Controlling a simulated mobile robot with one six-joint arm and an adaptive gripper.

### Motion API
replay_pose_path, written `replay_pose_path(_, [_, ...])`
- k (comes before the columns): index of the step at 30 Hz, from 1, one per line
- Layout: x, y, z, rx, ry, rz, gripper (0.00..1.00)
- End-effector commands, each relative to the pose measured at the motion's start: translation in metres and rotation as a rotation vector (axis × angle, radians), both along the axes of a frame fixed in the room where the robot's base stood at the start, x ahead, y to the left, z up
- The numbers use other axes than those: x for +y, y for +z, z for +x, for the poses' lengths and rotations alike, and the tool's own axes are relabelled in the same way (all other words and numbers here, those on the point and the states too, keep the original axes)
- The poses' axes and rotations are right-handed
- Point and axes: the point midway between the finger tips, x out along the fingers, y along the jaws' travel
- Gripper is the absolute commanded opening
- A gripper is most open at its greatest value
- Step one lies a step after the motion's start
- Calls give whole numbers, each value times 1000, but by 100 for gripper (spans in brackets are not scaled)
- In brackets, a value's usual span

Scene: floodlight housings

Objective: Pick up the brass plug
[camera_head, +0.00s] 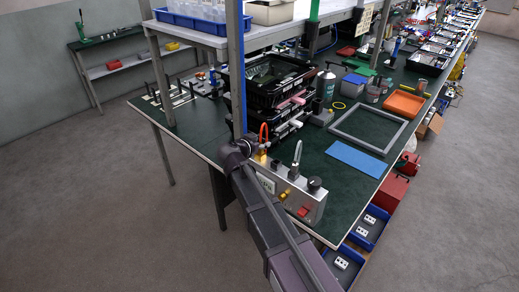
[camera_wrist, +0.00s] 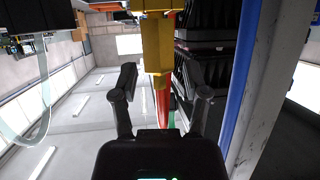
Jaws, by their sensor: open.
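In the wrist view a yellow brass plug (camera_wrist: 156,50) comes in from the top edge. Its narrow lower end lies between the two fingertips of my gripper (camera_wrist: 161,80), with a gap on both sides. My gripper is open and holds nothing. A red-orange hose (camera_wrist: 163,108) shows just behind the brass piece. In the head view a small brass piece (camera_head: 262,155) with an orange hose loop above it sits beside my gripper (camera_head: 246,147), at the back left of a silver control box. My arm hides part of that box, and the fingertips are hard to make out there.
The silver control box (camera_head: 300,200) carries another brass fitting, a black knob and a red switch. A blue-grey upright post (camera_head: 236,70) stands close behind my gripper. Black stacked trays (camera_head: 270,82) stand behind. A blue mat (camera_head: 356,159) and grey frame (camera_head: 368,128) lie right on the green bench.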

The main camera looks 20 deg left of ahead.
Motion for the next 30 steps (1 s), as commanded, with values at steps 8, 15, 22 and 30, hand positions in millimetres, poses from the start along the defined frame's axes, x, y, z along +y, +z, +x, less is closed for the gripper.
replay_pose_path(8, [0, 0, 0, 0, -1, 0, 12])
replay_pose_path(15, [-1, 0, 0, 2, -1, 1, 0])
replay_pose_path(22, [-1, -1, 0, 4, -3, 2, 0])
replay_pose_path(30, [-1, 6, 0, 3, -3, 2, 0])
